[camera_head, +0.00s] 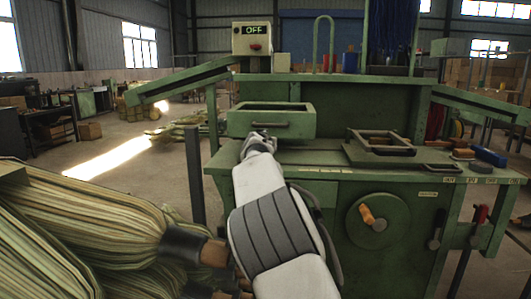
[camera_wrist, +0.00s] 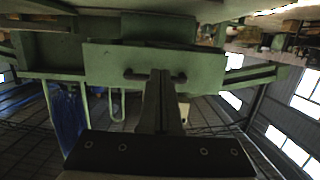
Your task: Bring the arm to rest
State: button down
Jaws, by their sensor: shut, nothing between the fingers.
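My arm reaches forward in the head view, and my gripper (camera_head: 262,134) is at its far end, in front of a green drawer-like box (camera_head: 293,121) with a dark bar handle. In the wrist view, which is upside down, my gripper's fingers (camera_wrist: 158,80) are together with nothing between them. The fingertips overlap the middle of the dark handle (camera_wrist: 136,75) on the green front panel (camera_wrist: 205,65). I cannot tell whether they touch the handle. The arm hides part of the machine front in the head view.
The green machine (camera_head: 320,220) has a round wheel with an orange knob (camera_head: 367,215), a red-handled lever (camera_head: 480,215) and a control box (camera_head: 252,40) reading OFF. A square frame (camera_head: 382,141) lies on its top. Large striped broom bundles (camera_head: 80,225) fill the lower left. Open floor lies behind them.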

jog(key=s+d+m+g+h, duration=0.1)
jog(key=s+d+m, duration=0.1)
jog(key=s+d, duration=0.35)
jog(key=s+d+m+g+h, duration=0.1)
jog(key=s+d, duration=0.1)
jog(key=d, duration=0.7)
jog(key=s+d+f+g, duration=0.1)
jog(key=s+d+g, duration=0.1)
jog(key=s+d, duration=0.3)
jog(key=s+d+g, duration=0.1)
jog(key=s+d, duration=0.2)
jog(key=s, duration=0.5)
jog(key=s+a+f+n+g+y, duration=0.15)
jog(key=s+f, duration=0.25)
jog(key=s, duration=0.8)
jog(key=s+f+n+g, duration=0.15)
jog(key=s+f, duration=0.25)
jog(key=s, duration=0.8)
jog(key=s+a+f+g+y, duration=0.15)
jog(key=s+f, duration=0.25)
jog(key=s, duration=0.8)
notch_tip(320, 180, up, 27)
jog(key=p, duration=2.6)
jog(key=shift+w+d+g+p, duration=0.15)
jog(key=shift+d+g+p, duration=0.05)
jog(key=shift+g+p, duration=0.15)
jog(key=shift+r, duration=0.1)
